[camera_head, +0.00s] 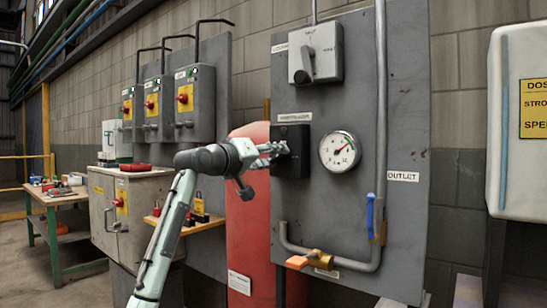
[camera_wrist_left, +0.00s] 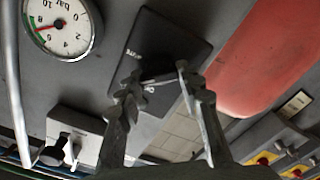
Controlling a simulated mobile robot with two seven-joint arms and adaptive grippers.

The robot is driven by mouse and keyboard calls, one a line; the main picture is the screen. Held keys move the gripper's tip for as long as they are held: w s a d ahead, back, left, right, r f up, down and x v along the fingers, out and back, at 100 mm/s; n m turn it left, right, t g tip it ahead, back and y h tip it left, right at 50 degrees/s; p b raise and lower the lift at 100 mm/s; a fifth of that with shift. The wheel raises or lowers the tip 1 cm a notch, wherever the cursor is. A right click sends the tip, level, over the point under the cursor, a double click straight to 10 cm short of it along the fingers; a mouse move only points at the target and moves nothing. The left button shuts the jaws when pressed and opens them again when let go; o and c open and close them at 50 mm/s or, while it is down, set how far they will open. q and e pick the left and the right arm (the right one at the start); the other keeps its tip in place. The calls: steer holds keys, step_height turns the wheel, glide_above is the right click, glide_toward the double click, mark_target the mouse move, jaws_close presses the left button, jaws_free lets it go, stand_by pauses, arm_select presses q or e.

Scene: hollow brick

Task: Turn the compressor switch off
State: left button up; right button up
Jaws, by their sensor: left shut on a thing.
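The compressor switch is a black box (camera_head: 292,166) on the grey panel, under a small white label that is hard to read. My left gripper (camera_head: 281,148) reaches it from the left, its fingertips at the front of the box. In the left wrist view, the black switch plate (camera_wrist_left: 178,42) carries pale markings, and the fingers (camera_wrist_left: 158,80) stand either side of its handle. The gripper is shut on the switch handle, which is mostly hidden by the fingers, so its exact setting cannot be told. My right gripper is not in view.
A round gauge (camera_head: 339,151) sits just right of the switch. A grey rotary switch box (camera_head: 316,54) is above. A pipe with a blue-handled valve (camera_head: 374,212) and an orange-handled valve (camera_head: 307,260) runs below. A red tank (camera_head: 250,235) stands behind the panel.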

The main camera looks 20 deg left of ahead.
arm_select(q)
steer(key=n, duration=0.5)
steer(key=shift+f+n, duration=0.15)
steer(key=shift+n, duration=2.35)
steer(key=o, duration=1.2)
steer(key=shift+c, duration=0.2)
